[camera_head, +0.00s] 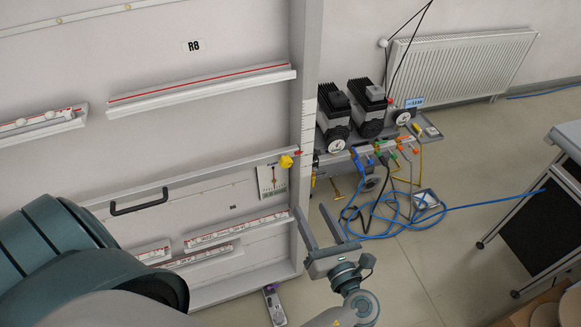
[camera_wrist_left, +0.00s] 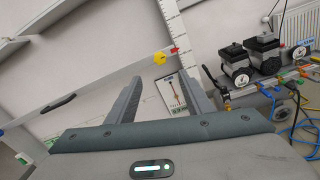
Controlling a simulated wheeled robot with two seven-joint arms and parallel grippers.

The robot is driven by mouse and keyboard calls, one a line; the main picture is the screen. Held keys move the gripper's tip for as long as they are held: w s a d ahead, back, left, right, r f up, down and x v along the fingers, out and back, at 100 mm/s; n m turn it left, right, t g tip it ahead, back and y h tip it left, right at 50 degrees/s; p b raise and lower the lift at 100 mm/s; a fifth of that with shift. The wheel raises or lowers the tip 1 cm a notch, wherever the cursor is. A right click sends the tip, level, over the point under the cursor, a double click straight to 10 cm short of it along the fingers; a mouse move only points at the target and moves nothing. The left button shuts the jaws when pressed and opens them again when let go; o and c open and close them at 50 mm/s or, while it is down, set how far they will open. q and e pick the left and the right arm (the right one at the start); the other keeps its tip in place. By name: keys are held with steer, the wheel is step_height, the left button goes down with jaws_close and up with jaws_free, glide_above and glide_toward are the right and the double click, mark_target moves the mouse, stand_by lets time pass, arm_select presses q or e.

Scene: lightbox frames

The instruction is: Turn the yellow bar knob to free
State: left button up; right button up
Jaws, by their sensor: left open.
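The yellow bar knob (camera_head: 286,161) sits at the right end of a horizontal rail on the pale panel, beside a small red mark. It also shows in the left wrist view (camera_wrist_left: 159,58), beyond the fingertips and near the gap between them. A white card with a scale (camera_head: 271,181) is just below the knob. My left gripper (camera_head: 311,208) is open and empty, below and right of the knob in the head view, apart from it. In the left wrist view the gripper (camera_wrist_left: 160,75) has its fingers spread. My right gripper is not in view.
A black handle (camera_head: 139,202) is on the rail at left. Pumps (camera_head: 367,105) on a shelf stand right of the panel's post (camera_head: 303,110). Blue hoses (camera_head: 362,221) coil on the floor. A grey device (camera_head: 274,305) lies below. A cart (camera_head: 545,190) stands at right.

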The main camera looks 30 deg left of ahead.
mark_target(287, 164)
arm_select(q)
steer(key=p+x, duration=0.5)
steer(key=x, duration=1.1)
steer(key=shift+w+a+p, duration=0.1)
steer(key=shift+a+p, duration=0.2)
steer(key=shift+a, duration=0.05)
steer(key=shift+c, duration=0.6)
steer(key=c, duration=0.9)
